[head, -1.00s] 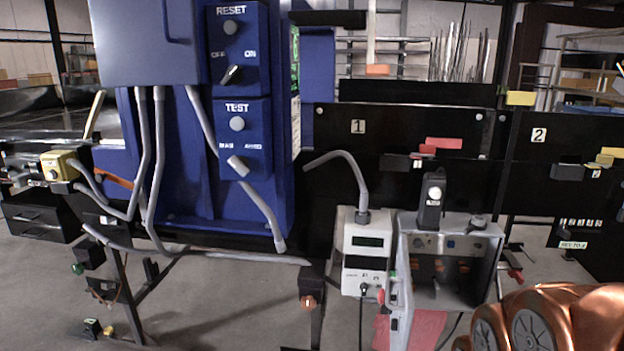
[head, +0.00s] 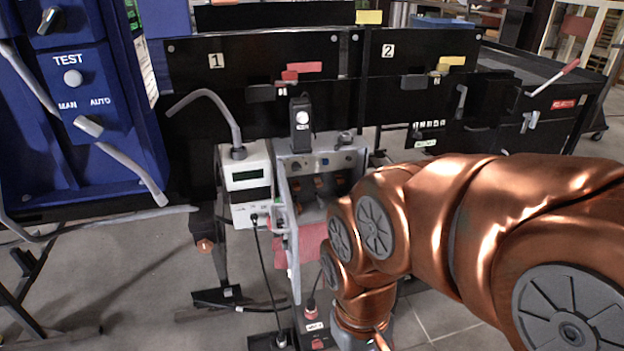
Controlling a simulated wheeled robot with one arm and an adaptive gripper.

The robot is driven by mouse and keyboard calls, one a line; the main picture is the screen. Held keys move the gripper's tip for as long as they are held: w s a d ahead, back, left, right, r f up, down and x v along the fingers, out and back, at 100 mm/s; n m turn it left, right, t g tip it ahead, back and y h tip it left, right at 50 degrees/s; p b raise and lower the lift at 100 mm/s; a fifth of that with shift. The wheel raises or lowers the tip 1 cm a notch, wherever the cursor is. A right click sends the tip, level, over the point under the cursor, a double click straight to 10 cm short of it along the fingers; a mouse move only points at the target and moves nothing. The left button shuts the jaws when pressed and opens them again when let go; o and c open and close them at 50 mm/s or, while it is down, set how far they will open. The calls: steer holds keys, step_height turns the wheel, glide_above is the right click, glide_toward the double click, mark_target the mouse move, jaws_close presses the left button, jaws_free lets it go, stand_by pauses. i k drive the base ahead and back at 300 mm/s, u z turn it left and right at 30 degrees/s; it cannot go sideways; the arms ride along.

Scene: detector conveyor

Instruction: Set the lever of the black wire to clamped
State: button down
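The open grey metal box (head: 283,200) stands right of the white meter (head: 247,176). Small orange parts (head: 318,183) show inside it, too small to tell whether any is a lever or how it is set. A black wire (head: 262,265) runs from the meter's lower front down to the floor area. A second dark cable (head: 314,290) hangs below the box near a red-and-white fitting. My copper arm comes in from the right, hides the box's lower right side and reaches down to the bottom edge. My gripper itself lies outside the view.
A blue cabinet (head: 125,165) with TEST controls stands at left. Black panels marked 1 (head: 190,75) and 2 (head: 415,70) stand behind the box. A black device (head: 300,125) rises at the box's back edge. A red cloth (head: 312,240) hangs below. Floor is open at lower left.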

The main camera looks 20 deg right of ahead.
mark_target(339, 179)
steer(key=u, duration=0.4)
steer(key=k, duration=0.35)
steer(key=z, duration=1.45)
steer(key=i, duration=1.4)
steer(key=u, duration=0.75)
